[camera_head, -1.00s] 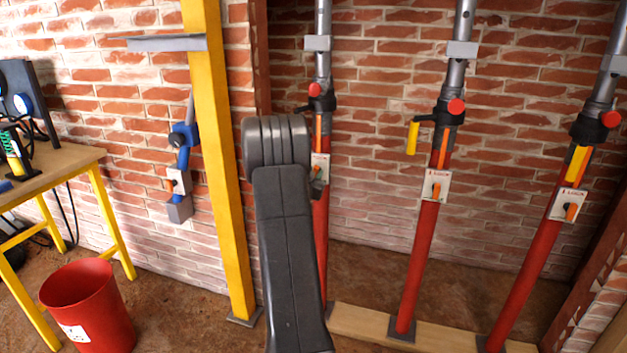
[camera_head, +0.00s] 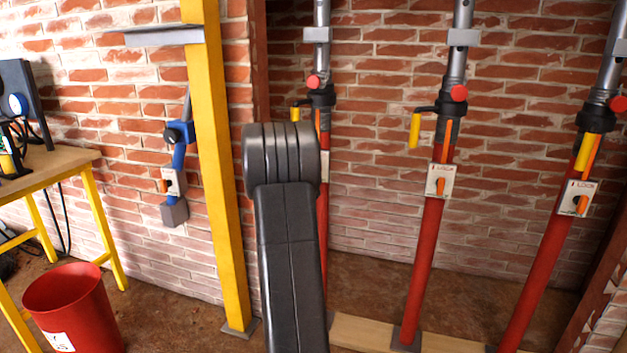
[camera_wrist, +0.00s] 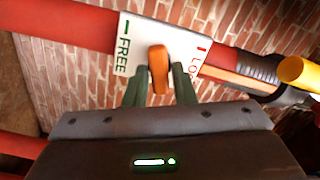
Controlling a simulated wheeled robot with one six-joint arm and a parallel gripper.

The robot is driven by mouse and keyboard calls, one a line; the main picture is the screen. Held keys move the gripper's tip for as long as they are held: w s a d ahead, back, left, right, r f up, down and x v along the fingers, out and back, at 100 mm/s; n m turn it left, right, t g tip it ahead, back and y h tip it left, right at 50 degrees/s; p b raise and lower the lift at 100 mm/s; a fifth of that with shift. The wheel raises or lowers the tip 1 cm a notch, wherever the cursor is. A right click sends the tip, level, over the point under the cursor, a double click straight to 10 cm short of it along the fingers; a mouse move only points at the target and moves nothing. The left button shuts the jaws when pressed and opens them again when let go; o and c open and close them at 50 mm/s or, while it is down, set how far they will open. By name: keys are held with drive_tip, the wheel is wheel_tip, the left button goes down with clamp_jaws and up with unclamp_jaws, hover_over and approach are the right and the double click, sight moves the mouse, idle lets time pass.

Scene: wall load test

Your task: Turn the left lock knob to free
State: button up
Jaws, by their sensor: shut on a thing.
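The left lock knob is an orange lever (camera_wrist: 158,68) on a white plate (camera_wrist: 135,50) marked green FREE and red LOCK in the wrist view. The knob lies between the two words. My gripper (camera_wrist: 158,88) has its green-grey fingers on both sides of the knob, shut on it. In the head view the left red prop (camera_head: 323,215) stands behind my arm. Only a sliver of its plate (camera_head: 324,168) shows there; its knob and my gripper are hidden.
Two more red props, middle (camera_head: 422,250) and right (camera_head: 535,270), carry similar plates and orange knobs. A yellow post (camera_head: 215,170) stands just left of my arm. A red bucket (camera_head: 75,310) and a wooden table (camera_head: 50,170) are farther left. A yellow handle (camera_wrist: 300,72) sits near the plate.

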drive_tip(key=shift+f+m+b, duration=0.2)
drive_tip(key=shift+m+b, duration=1.05)
drive_tip(key=shift+m, duration=0.75)
drive_tip(key=o, duration=0.8)
drive_tip(key=shift+s, duration=0.1)
drive_tip(key=p+v, duration=0.1)
drive_tip(key=v, duration=1.2)
drive_tip(key=shift+s+a+r+p, duration=0.1)
drive_tip(key=shift+s+a+p, duration=0.05)
drive_tip(key=shift+s+p, duration=0.15)
